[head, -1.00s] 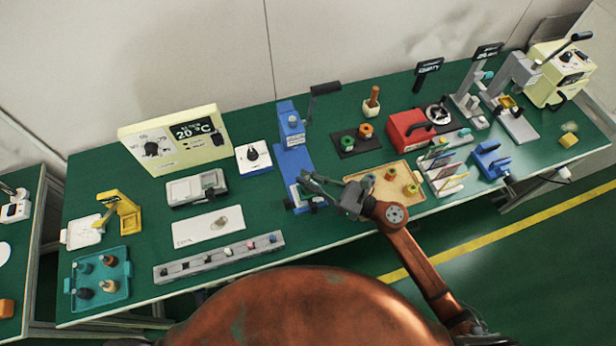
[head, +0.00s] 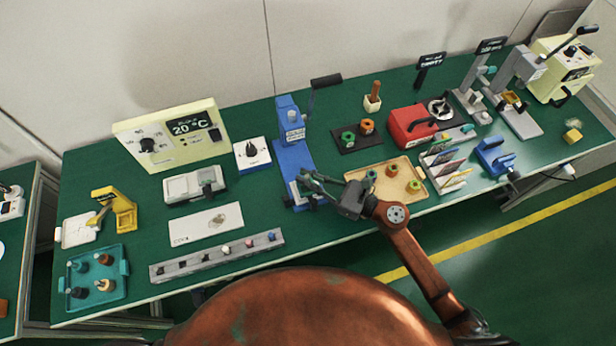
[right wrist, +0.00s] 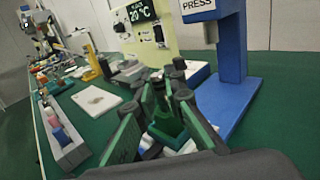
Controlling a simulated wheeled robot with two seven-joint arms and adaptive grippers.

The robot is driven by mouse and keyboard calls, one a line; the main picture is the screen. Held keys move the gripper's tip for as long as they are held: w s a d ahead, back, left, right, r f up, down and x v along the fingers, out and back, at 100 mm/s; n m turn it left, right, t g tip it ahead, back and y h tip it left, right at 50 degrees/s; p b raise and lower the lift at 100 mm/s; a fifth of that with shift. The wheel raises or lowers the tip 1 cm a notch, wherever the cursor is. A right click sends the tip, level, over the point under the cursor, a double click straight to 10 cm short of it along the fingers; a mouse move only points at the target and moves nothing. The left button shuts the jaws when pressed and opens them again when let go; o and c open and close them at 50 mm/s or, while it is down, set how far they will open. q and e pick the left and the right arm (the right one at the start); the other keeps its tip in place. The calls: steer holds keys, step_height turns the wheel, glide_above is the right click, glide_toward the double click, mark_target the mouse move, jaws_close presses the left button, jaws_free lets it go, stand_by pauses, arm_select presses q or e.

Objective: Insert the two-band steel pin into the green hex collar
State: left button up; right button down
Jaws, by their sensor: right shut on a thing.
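My right gripper (head: 308,181) is at the front base of the blue press (head: 293,165), low over it. In the right wrist view its fingers (right wrist: 163,88) are closed together around something, with green between them; I cannot make out what it is. A green collar-like piece (head: 348,138) sits on a black plate, beside an orange one (head: 367,126). Whether the green one is hexagonal is too small to tell. Several small pins stand in the grey rack (head: 217,257); their bands cannot be read. My left gripper is not in view.
A teal tray (head: 122,275) with several pegs is at far left. A white card (head: 205,224) and grey scale-like box (head: 193,185) lie left of the press.

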steer(key=shift+s+a+f, duration=0.1)
steer(key=shift+s+f, duration=0.05)
steer(key=shift+f, duration=0.75)
steer(key=shift+r, duration=0.2)
steer(key=shift+r+p, duration=0.4)
steer(key=shift+p, duration=0.05)
steer(key=shift+w+r, duration=0.2)
steer(key=shift+r, duration=0.2)
stand_by(1.1)
steer(key=shift+f+b, duration=0.4)
steer(key=shift+b, duration=0.25)
